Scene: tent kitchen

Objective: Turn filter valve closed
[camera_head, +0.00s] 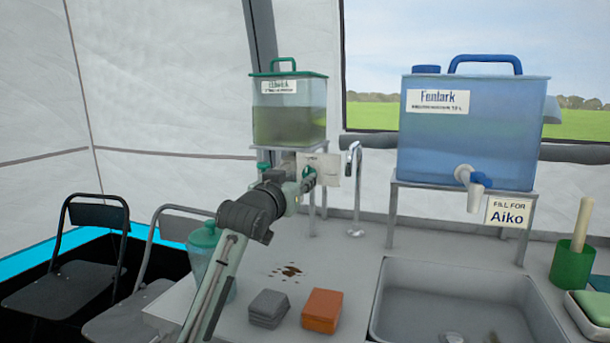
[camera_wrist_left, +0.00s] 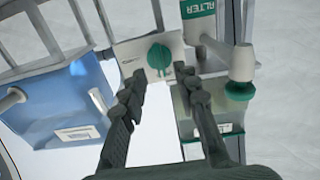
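The filter valve is a green knob (camera_wrist_left: 160,58) on a pale plate (camera_wrist_left: 136,50) in the left wrist view. In the head view the plate (camera_head: 327,164) is below the green-lidded tank (camera_head: 288,122), and the knob is mostly hidden by my gripper. A white filter cylinder with a green band (camera_wrist_left: 198,24) is beside the plate. My left gripper (camera_head: 306,182) is in front of the plate. In the left wrist view its fingers (camera_wrist_left: 159,78) are apart, with the knob just beyond and between the tips; contact cannot be told. My right gripper is not in view.
A green tap (camera_wrist_left: 240,90) is close to the fingers. A thin metal faucet (camera_head: 356,195) stands right of the plate. A sponge (camera_head: 322,309), grey cloth (camera_head: 268,308) and sink (camera_head: 385,310) are in front.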

